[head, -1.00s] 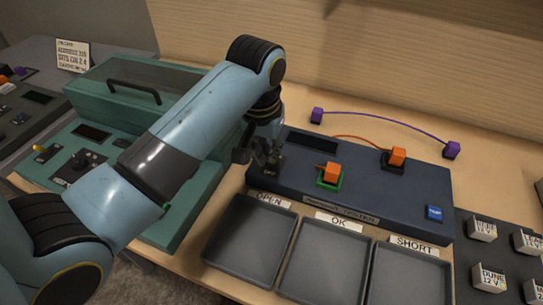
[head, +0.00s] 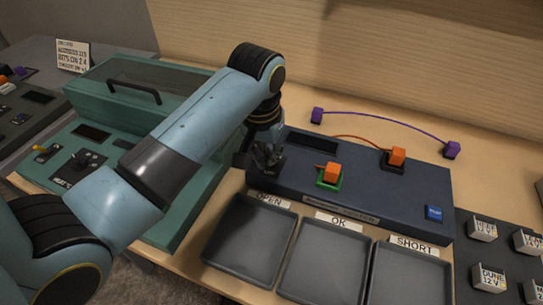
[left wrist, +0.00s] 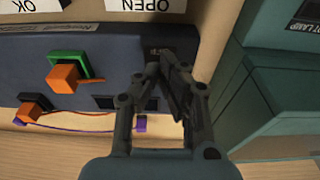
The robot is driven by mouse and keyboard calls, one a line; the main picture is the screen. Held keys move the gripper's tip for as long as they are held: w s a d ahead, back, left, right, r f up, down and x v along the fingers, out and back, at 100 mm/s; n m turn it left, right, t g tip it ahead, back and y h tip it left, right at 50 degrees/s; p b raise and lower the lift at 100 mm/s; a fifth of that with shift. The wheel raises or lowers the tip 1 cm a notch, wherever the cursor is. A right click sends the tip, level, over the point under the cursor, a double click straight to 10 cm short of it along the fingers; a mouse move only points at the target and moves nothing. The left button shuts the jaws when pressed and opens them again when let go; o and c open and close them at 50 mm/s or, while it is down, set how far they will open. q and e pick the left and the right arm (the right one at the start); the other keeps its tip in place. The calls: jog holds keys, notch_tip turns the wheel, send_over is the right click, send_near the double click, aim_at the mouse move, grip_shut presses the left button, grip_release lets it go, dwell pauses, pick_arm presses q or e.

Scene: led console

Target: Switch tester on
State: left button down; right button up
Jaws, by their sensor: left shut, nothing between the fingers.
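The tester is a long dark blue console (head: 370,195) on the wooden bench. It has a dark display (head: 312,142), an orange plug in a green-framed socket (head: 329,180), an orange plug in a black socket (head: 394,161) and a blue button (head: 434,213). My left gripper (head: 268,163) is shut and empty at the console's left end. In the left wrist view its fingertips (left wrist: 160,66) are close over that end, beside a small dim label (left wrist: 156,51). Any switch there is hidden by the fingers, and I cannot tell if they touch it. My right gripper is out of view.
A teal machine with a lidded box (head: 150,95) stands left of the console, close to my left arm. Grey trays labelled OPEN (head: 248,240), OK (head: 325,262) and SHORT (head: 410,275) lie in front. A purple-ended cable (head: 385,117) lies behind. Small labelled blocks (head: 488,278) sit at right.

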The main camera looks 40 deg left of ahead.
aim_at(270, 172)
pick_arm(q)
jog(key=shift+f, duration=0.75)
jog(key=shift+w+a, duration=0.1)
jog(key=shift+w, duration=0.15)
jog(key=shift+w+a, duration=0.2)
jog(key=shift+w, duration=0.85)
jog(key=shift+s+r+p, duration=0.1)
jog(key=shift+r+p, duration=0.45)
jog(key=shift+r, duration=0.7)
jog(key=shift+s+r, duration=0.15)
jog(key=shift+r, duration=1)
jog(key=shift+s+r, duration=0.15)
jog(key=shift+r, duration=1)
jog(key=shift+s+f, duration=0.1)
